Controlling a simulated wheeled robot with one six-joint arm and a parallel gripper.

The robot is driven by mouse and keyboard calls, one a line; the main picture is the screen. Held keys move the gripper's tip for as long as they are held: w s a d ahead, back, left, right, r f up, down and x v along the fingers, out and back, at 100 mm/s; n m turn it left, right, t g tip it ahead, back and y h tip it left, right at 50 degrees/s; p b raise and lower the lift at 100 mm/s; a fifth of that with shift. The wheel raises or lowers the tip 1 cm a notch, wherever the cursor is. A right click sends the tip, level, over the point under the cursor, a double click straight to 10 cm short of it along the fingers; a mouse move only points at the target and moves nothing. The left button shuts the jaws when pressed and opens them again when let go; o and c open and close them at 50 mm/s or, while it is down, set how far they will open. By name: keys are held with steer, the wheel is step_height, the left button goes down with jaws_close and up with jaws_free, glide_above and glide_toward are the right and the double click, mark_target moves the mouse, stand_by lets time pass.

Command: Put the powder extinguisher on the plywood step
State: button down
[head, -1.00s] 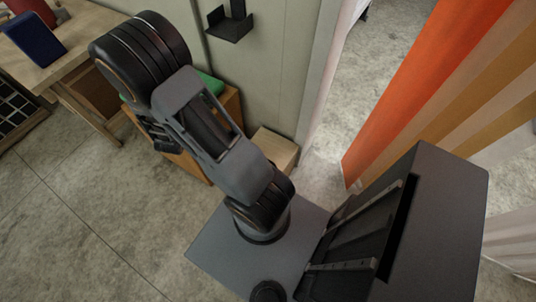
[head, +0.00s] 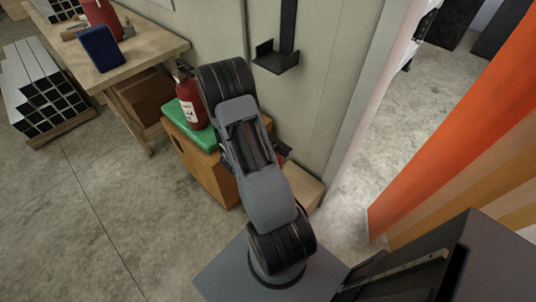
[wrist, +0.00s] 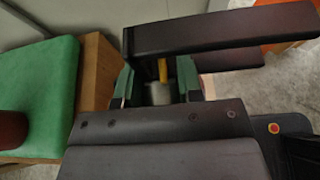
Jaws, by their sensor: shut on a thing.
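My gripper (wrist: 158,90) is shut on the valve of an extinguisher, whose black levers (wrist: 215,32) and yellow pin (wrist: 163,70) show in the wrist view. In the head view a small red part (head: 283,149) of it shows just past my arm; the rest is hidden. I cannot read its label. The plywood step (head: 307,191) is a low pale block by the wall, partly behind my arm. A second red extinguisher (head: 189,102) with a white label stands upright on a green-topped wooden box; its body also shows in the wrist view (wrist: 12,130).
The green-topped box (head: 205,137) stands left of the step. An empty black wall bracket (head: 277,60) hangs above. A workbench (head: 150,48) with a blue object and a red container is at the left.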

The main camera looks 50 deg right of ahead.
steer(key=x, duration=0.5)
steer(key=shift+w+d+r, duration=0.2)
steer(key=shift+w+d, duration=0.1)
steer(key=shift+w, duration=0.05)
steer(key=d+f+p, duration=0.1)
steer(key=d+f, duration=0.4)
steer(key=f, duration=0.4)
steer(key=shift+w, duration=0.35)
steer(key=shift+d+f, duration=0.1)
steer(key=c, duration=1.2)
jaws_free()
steer(key=shift+s+f, duration=0.15)
steer(key=shift+f, duration=0.25)
steer(key=o, duration=0.4)
steer(key=shift+r, duration=0.1)
